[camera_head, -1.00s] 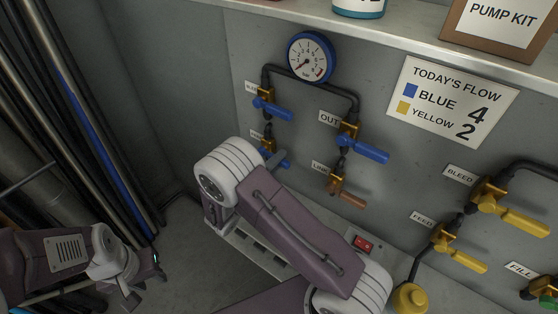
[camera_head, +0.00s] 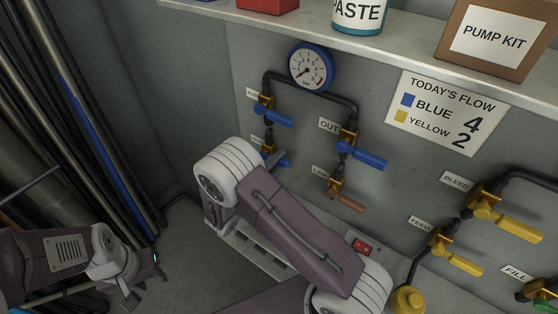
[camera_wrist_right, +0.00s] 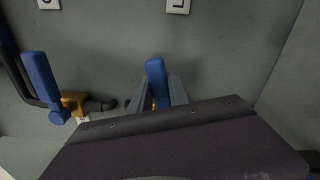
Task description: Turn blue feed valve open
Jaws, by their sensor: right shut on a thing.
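The lower-left blue-handled valve (camera_head: 283,162) is on the grey wall panel, partly hidden in the head view behind my right wrist; its label is too small to read surely. In the right wrist view its blue handle (camera_wrist_right: 156,75) stands between the two grey fingers of my right gripper (camera_wrist_right: 162,92), which is shut on it. The handle's base is hidden by the gripper body. In the head view the right fingers are hidden behind my white wrist joint. My left gripper (camera_head: 148,281) is low at the left, away from the valves, empty, with fingers apart.
Another blue valve (camera_head: 271,115) is just above, and the OUT valve (camera_head: 362,153) and a copper-handled valve (camera_head: 346,199) are to the right. A gauge (camera_head: 311,67) tops the black pipe. Yellow valves (camera_head: 506,217) are further right. Dark hoses (camera_head: 95,150) stand at the left.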

